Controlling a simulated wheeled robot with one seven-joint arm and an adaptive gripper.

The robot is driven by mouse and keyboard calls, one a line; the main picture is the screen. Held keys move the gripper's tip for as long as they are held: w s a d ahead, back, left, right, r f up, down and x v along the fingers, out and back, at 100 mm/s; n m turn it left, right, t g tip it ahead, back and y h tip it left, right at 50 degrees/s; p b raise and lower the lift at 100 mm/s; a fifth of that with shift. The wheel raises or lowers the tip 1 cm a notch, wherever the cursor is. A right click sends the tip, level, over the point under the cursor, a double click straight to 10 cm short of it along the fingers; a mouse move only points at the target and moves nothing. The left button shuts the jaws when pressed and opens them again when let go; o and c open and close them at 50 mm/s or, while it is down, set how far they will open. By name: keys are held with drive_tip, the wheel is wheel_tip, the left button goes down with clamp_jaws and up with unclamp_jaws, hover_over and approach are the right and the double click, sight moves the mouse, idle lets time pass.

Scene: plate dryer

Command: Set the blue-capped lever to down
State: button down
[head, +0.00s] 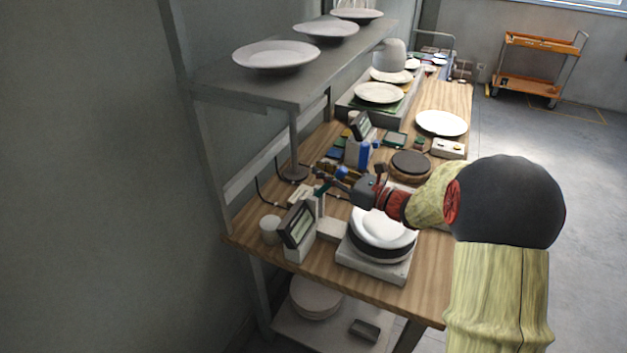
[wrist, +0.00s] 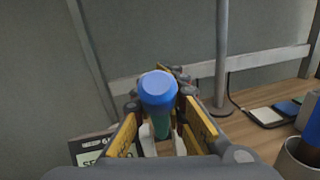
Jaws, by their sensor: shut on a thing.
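The lever with the blue cap (wrist: 158,88) stands between the two fingers of my gripper (wrist: 160,103) in the wrist view. Its green shaft (wrist: 162,122) runs down below the cap. In the head view the blue cap (head: 341,172) shows at the end of my gripper (head: 335,182), over the wooden bench. My gripper is shut on the lever. The lever's base is partly hidden by my fingers and cannot be made out clearly.
A display box (head: 298,229) and a scale with stacked plates (head: 382,231) stand close by on the bench (head: 430,285). A shelf with plates (head: 275,56) hangs above at the left. A pole (wrist: 222,60) rises behind the lever.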

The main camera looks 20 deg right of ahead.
drive_tip(key=shift+s+d+f, duration=0.2)
drive_tip(key=shift+s+d, duration=0.1)
drive_tip(key=s+d+f+p, duration=0.3)
drive_tip(key=p, duration=0.1)
drive_tip(key=shift+s+d+f, duration=0.15)
drive_tip(key=shift+d+f, duration=0.15)
drive_tip(key=shift+f, duration=0.05)
drive_tip(key=shift+s+f, duration=0.1)
drive_tip(key=shift+f, duration=0.05)
idle(1.5)
drive_tip(key=c, duration=2.2)
unclamp_jaws()
drive_tip(key=shift+d, duration=0.1)
drive_tip(key=shift+c, duration=0.2)
drive_tip(key=shift+o, duration=0.5)
drive_tip(key=shift+s+d+r, duration=0.25)
drive_tip(key=shift+s, duration=0.15)
drive_tip(key=o, duration=0.3)
drive_tip(key=shift+w+a+f, duration=0.1)
drive_tip(key=shift+a, duration=0.05)
